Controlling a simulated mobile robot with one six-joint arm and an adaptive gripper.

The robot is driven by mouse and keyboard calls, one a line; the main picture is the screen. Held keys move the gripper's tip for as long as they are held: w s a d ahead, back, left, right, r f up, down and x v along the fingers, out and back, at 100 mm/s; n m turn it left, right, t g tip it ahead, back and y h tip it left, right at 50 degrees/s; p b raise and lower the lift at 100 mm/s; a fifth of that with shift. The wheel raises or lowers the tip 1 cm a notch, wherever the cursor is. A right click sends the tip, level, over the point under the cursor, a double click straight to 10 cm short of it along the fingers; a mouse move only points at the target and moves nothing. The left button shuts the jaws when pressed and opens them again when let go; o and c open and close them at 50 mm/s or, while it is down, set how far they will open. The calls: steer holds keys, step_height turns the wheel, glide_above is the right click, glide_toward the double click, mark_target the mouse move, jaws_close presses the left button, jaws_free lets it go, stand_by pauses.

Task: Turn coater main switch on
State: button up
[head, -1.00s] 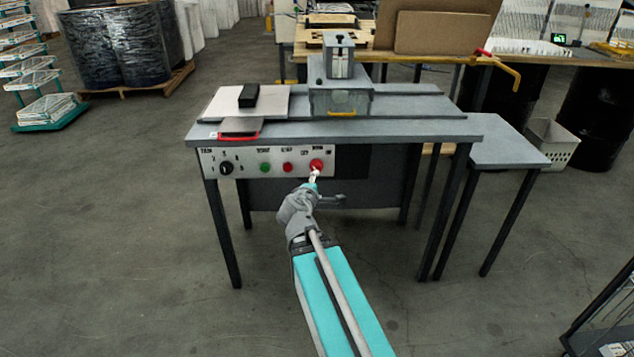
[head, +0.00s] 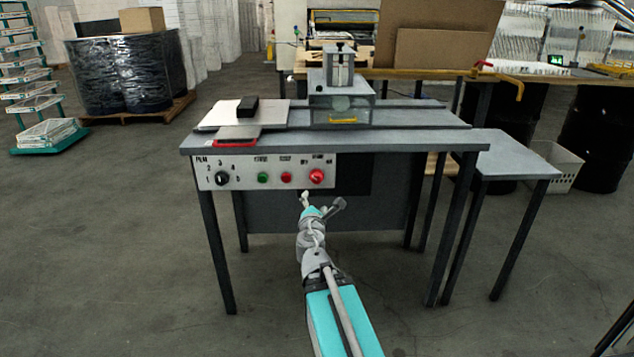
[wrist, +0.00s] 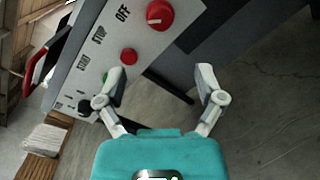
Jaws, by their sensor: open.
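The coater's main switch is a round red knob (head: 316,176) at the right end of the white control panel (head: 239,179). In the wrist view the knob (wrist: 160,14) is at the top edge, with the word OFF to its left. A short white mark on the knob lies on the side toward OFF. My gripper (head: 306,197) is just below the panel's right part in the head view, apart from the knob. In the wrist view my gripper (wrist: 160,80) has its fingers spread, with nothing between them.
A smaller red button (head: 286,177), a green button (head: 263,177) and a black dial (head: 221,178) share the panel. The table top (head: 400,140) overhangs it. A lower side table (head: 505,158) stands at right. The floor in front is clear.

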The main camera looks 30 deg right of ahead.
mark_target(318, 179)
steer(key=shift+w, duration=0.1)
steer(key=shift+x, duration=6.75)
steer(key=shift+c, duration=0.3)
steer(key=c, duration=1)
steer(key=shift+d, duration=0.1)
